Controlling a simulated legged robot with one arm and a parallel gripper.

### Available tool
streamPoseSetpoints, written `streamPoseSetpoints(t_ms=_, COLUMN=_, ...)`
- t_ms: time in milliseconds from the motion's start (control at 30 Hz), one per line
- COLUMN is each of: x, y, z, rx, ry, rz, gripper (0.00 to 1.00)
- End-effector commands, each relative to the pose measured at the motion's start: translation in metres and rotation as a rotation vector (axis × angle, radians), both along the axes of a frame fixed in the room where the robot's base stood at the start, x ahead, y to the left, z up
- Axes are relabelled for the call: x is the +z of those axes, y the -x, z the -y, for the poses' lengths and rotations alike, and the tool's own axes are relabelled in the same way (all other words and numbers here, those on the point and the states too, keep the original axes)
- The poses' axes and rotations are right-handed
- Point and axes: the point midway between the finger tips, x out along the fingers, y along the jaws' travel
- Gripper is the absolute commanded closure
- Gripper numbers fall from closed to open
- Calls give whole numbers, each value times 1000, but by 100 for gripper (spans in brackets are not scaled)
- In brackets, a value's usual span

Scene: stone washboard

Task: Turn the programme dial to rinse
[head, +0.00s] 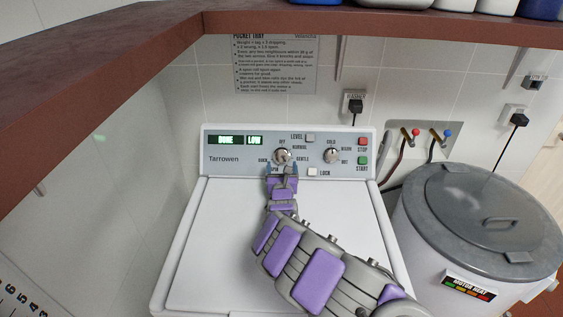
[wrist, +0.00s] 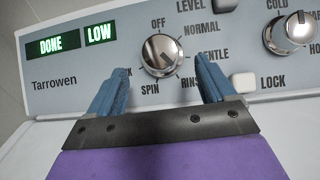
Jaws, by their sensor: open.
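The programme dial (wrist: 162,55) is a round silver knob on the washer's grey panel, ringed by OFF, NORMAL, GENTLE, a partly hidden RINSE label, SPIN and another label ending in K. In the head view the dial (head: 282,156) sits just beyond my gripper (head: 283,167). In the wrist view my gripper (wrist: 160,66) is open, with one blue finger on each side of the dial's lower part. I see gaps between the fingers and the knob; I cannot tell the depth between them. I cannot clearly make out which label the dial's mark faces.
A second silver knob (head: 331,155) is to the right. Red STOP (head: 362,141) and green START (head: 362,161) buttons are farther right. Displays read DONE (head: 226,140) and LOW (head: 255,140). A brown shelf (head: 150,45) hangs above.

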Motion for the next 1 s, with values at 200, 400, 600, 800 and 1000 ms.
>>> streamPoseSetpoints(t_ms=200, x=-2, y=-28, z=-1, rx=-2, ry=-6, rz=0, gripper=17)
streamPoseSetpoints(t_ms=400, x=-3, y=-45, z=-4, rx=1, ry=-4, rz=-2, gripper=17)
streamPoseSetpoints(t_ms=600, x=0, y=-55, z=-3, rx=0, ry=-1, rz=2, gripper=17)
streamPoseSetpoints(t_ms=800, x=1, y=-56, z=-3, rx=-1, ry=2, rz=2, gripper=17)
streamPoseSetpoints(t_ms=1000, x=0, y=-56, z=-3, rx=-1, ry=1, rz=1, gripper=24)
